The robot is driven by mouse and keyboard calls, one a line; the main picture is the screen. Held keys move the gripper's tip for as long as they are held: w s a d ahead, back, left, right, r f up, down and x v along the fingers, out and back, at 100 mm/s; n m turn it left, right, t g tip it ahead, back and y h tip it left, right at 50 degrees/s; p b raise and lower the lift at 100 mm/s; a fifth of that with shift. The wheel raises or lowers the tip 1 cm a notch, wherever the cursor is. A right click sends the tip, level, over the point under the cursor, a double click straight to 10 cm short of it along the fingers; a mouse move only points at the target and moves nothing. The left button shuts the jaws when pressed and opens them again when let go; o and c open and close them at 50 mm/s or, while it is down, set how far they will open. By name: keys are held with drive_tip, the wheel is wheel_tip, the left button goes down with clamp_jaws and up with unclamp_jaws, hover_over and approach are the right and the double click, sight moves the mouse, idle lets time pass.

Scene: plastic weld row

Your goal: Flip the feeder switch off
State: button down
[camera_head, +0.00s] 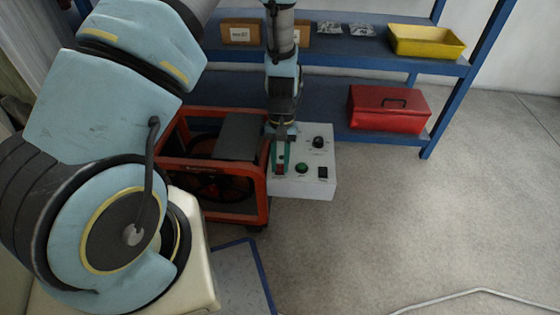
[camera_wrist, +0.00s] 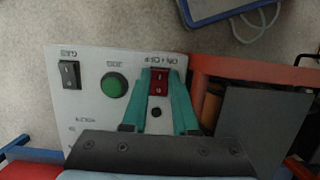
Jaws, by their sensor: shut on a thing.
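A white control panel (camera_head: 317,188) sits beside the orange-framed machine. My gripper (camera_head: 282,160) is over the panel's left part, pointing down at it. In the wrist view, the teal fingers of my gripper (camera_wrist: 160,76) are shut on a red rocker switch (camera_wrist: 159,83), one finger on each side. Small lettering stands by this switch; it seems to read on and off, upside down. A black rocker switch (camera_wrist: 69,74) and a round green button (camera_wrist: 114,85) are on the same panel, apart from the fingers. I cannot clearly read which label names the feeder.
The orange-framed machine (camera_head: 262,200) stands directly left of the panel. A black knob (camera_head: 318,142) sits behind the green button. The blue shelf (camera_head: 440,66) behind holds a red toolbox (camera_head: 388,108) and a yellow bin (camera_head: 426,41). Floor to the right is clear except a pale cable (camera_head: 480,291).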

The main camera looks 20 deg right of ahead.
sight(281, 164)
drive_tip(key=c, duration=0.7)
unclamp_jaws()
drive_tip(key=p+v, duration=0.2)
drive_tip(key=v, duration=0.8)
drive_tip(key=shift+w+d+r, duration=0.1)
drive_tip(key=shift+r, duration=0.3)
drive_tip(key=w+a+r+n+t+h, duration=0.1)
drive_tip(key=w+a+r+n+t, duration=0.15)
drive_tip(key=a+r, duration=0.85)
drive_tip(key=s+a+r+n+t, duration=0.1)
drive_tip(key=s+a+r, duration=0.15)
drive_tip(key=a, duration=0.55)
drive_tip(key=s+a+r+t, duration=0.1)
drive_tip(key=a+r, duration=0.3)
drive_tip(key=a, duration=0.3)
wheel_tip(281, 164, up, 24)
drive_tip(key=p, duration=2.4)
drive_tip(key=shift+w+a, duration=0.1)
drive_tip(key=shift+a, duration=0.05)
